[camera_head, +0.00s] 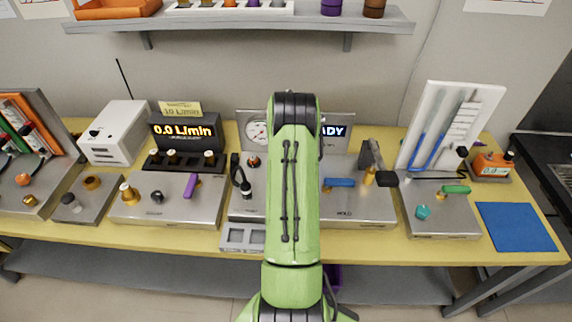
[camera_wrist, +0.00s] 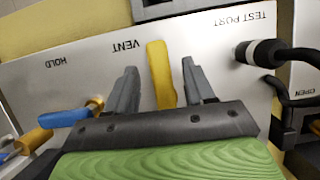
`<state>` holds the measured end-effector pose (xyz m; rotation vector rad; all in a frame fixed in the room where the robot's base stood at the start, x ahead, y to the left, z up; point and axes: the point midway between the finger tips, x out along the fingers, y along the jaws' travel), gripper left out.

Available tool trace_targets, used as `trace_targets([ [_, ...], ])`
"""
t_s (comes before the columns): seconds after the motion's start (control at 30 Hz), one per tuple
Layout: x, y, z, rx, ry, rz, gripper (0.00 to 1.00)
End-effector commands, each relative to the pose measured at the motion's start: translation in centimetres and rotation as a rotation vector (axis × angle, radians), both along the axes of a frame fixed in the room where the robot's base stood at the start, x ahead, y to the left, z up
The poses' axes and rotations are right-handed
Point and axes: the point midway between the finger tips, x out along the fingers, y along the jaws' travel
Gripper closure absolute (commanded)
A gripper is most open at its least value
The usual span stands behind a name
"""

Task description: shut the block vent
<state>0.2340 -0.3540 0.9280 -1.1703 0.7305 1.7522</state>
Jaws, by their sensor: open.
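The block vent's yellow handle (camera_wrist: 159,72) shows in the wrist view beside the printed word VENT. It lies along the line of my fingers, on the silver top of the block (camera_wrist: 216,40). My gripper (camera_wrist: 160,68) is open, with one finger on each side of the yellow handle. Gaps show between the handle and both fingers, so I see no grip on it. In the head view my green arm hides the vent and my gripper; the right part of the block (camera_head: 358,212), marked HOLD, shows beside the arm.
A blue handle (camera_wrist: 68,116) on a brass valve sits left of my fingers in the wrist view, near HOLD. A black hose (camera_wrist: 290,55) joins the TEST PORT on the right. A black clamp-like part (camera_head: 374,160) stands at the block's back right in the head view.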

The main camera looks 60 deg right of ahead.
Motion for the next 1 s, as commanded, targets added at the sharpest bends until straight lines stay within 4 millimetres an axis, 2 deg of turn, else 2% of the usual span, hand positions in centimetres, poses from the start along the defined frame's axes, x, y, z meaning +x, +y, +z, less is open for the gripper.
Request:
trace_targets([
  [0.03, 0.3, -0.5, 1.4, -0.007, -0.004, 0.0, 0.47],
  [0.3, 1.6, -3.2, 8.7, -0.007, -0.004, 0.0, 0.47],
  [0.43, 2.1, -4.2, 11.3, -0.004, -0.002, 0.0, 0.47],
  [0.63, 2.4, -4.8, 13.0, -0.001, 0.0, 0.0, 0.47],
  [1.0, 2.4, -4.8, 13.0, -0.001, 0.0, 0.0, 0.47],
])
